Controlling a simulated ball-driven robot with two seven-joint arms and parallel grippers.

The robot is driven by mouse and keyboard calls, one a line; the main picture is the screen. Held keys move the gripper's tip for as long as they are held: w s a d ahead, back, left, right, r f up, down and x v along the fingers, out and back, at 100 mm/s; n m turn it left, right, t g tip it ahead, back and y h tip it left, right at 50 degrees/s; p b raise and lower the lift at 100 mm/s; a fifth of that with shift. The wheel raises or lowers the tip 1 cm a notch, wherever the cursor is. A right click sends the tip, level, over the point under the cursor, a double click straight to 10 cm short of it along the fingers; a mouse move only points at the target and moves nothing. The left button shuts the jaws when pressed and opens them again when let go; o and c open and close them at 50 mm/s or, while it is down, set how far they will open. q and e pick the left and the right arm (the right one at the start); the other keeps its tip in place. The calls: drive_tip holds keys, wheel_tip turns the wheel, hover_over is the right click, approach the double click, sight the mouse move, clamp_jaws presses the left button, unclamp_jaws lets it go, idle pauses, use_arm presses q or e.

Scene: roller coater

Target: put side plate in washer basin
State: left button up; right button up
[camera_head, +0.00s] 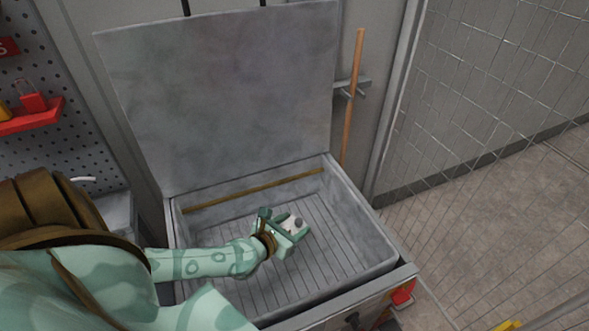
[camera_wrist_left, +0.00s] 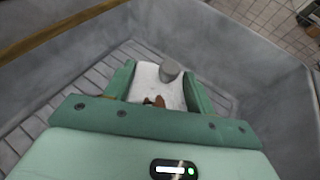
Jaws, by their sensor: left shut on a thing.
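The side plate (camera_head: 298,222) is a small pale piece with a grey round knob on it. It also shows in the left wrist view (camera_wrist_left: 146,78), between the green fingers, with small brown marks near its lower edge. My left gripper (camera_head: 288,234) is shut on it, within the outline of the washer basin (camera_head: 345,263). In the left wrist view the fingers of the left gripper (camera_wrist_left: 160,90) flank the plate on both sides. The basin is a grey metal tub with a slatted floor. How high the plate is above that floor is hard to tell. My right gripper is out of view.
The basin's grey lid (camera_head: 220,95) stands open behind it. A brown strip (camera_head: 255,190) runs along the back inner wall. A wooden handle (camera_head: 353,95) stands at the back right. A red shelf (camera_head: 32,118) hangs at left. The slatted floor around my gripper looks clear.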

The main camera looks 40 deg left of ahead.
sight(295, 224)
use_arm(q)
drive_tip(key=w+f+b, duration=0.1)
drive_tip(key=f, duration=0.1)
drive_tip(key=w+a+f+b, duration=0.2)
drive_tip(key=w+f, duration=0.1)
drive_tip(key=shift+a+f+b, duration=0.15)
drive_tip(key=shift+f+b, duration=0.15)
drive_tip(key=shift+f, duration=0.05)
drive_tip(key=f+b, duration=0.2)
drive_tip(key=f, duration=0.1)
drive_tip(key=shift+w+a+f+b, duration=0.2)
drive_tip(key=shift+w+f+b, duration=0.05)
drive_tip(key=shift+f+b, duration=0.15)
drive_tip(key=shift+r, duration=0.15)
drive_tip(key=shift+f+b, duration=0.45)
drive_tip(key=shift+f, duration=0.15)
drive_tip(key=o, duration=1.2)
drive_tip(key=shift+r, duration=0.1)
